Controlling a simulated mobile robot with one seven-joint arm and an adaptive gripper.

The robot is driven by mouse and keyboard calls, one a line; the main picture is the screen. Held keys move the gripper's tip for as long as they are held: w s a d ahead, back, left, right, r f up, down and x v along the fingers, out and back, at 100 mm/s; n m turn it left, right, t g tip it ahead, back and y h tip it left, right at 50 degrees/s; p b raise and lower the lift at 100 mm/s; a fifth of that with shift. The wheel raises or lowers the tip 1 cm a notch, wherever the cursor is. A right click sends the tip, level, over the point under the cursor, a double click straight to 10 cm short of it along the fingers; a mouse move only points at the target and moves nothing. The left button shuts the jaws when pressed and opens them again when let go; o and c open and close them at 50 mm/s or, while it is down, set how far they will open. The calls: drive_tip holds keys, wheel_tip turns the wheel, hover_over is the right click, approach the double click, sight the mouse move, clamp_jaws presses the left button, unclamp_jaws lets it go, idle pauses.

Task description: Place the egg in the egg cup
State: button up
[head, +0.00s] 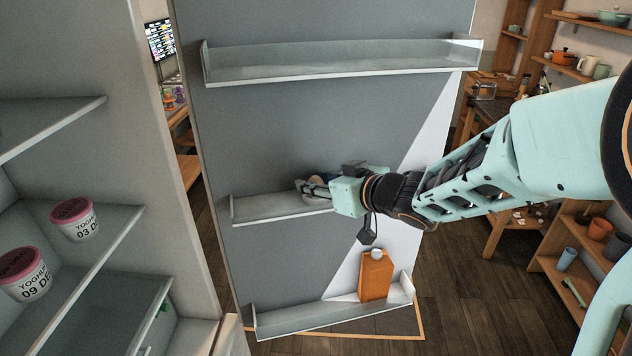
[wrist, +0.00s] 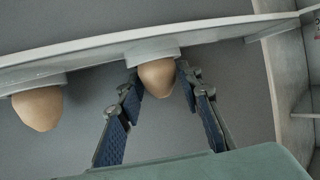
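Two brown eggs show in the wrist view. One egg (wrist: 158,78) sits between the fingertips of my gripper (wrist: 160,82), and the other egg (wrist: 38,108) is to the left, outside the fingers. Each egg's end is hidden at a grey holder by the shelf edge; the wrist picture seems turned over. My gripper is open, with a finger on either side of the egg; whether they touch it I cannot tell. In the head view my gripper (head: 314,188) is at the middle door shelf, largely covering what is there. I see no separate egg cup.
The middle door shelf (head: 265,212) has a raised edge close to my gripper. An orange carton (head: 376,277) stands on the lower door shelf (head: 310,320). The upper door shelf (head: 340,65) is empty. Yoghurt tubs (head: 75,220) stand in the fridge at left.

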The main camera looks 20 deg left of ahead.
drive_tip(key=shift+r, duration=0.25)
drive_tip(key=shift+s+d+r+p, duration=0.15)
drive_tip(key=shift+d+p, duration=0.1)
drive_tip(key=shift+p, duration=0.2)
drive_tip(key=p+v, duration=0.2)
drive_tip(key=v, duration=0.9)
drive_tip(key=shift+d+p, duration=0.15)
drive_tip(key=shift+p, duration=0.15)
drive_tip(key=shift+s, duration=0.15)
